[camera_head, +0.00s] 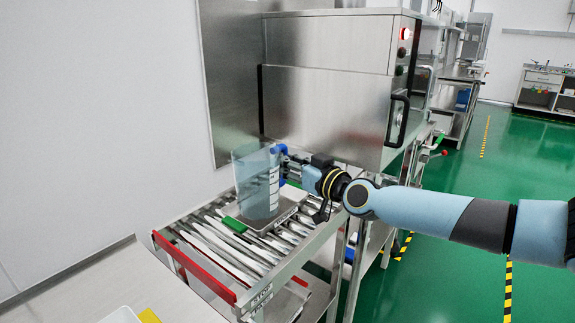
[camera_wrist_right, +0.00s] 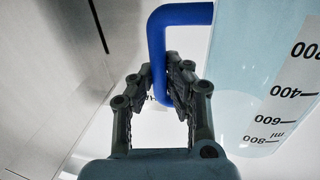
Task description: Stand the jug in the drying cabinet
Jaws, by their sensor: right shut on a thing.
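The jug (camera_head: 256,185) is tall and clear with a bluish tint, with a white scale strip and a blue handle (camera_wrist_right: 157,45). It is upright over a grey plate (camera_head: 258,222) on the roller conveyor; I cannot tell whether its base touches the plate. My right gripper (camera_head: 287,167) comes from the right and is shut on the handle. In the right wrist view the gripper's fingers (camera_wrist_right: 162,88) close around the handle, and the jug's wall (camera_wrist_right: 240,70) is at the right. I cannot tell whether the steel machine (camera_head: 325,110) is the drying cabinet. My left gripper is not in view.
The roller conveyor (camera_head: 205,247) has a red bar (camera_head: 195,268) at its near end and a green piece (camera_head: 234,224) beside the plate. The machine's front is closed, with a dark handle (camera_head: 397,118). A wall stands at the left; open green floor (camera_head: 520,170) lies at the right.

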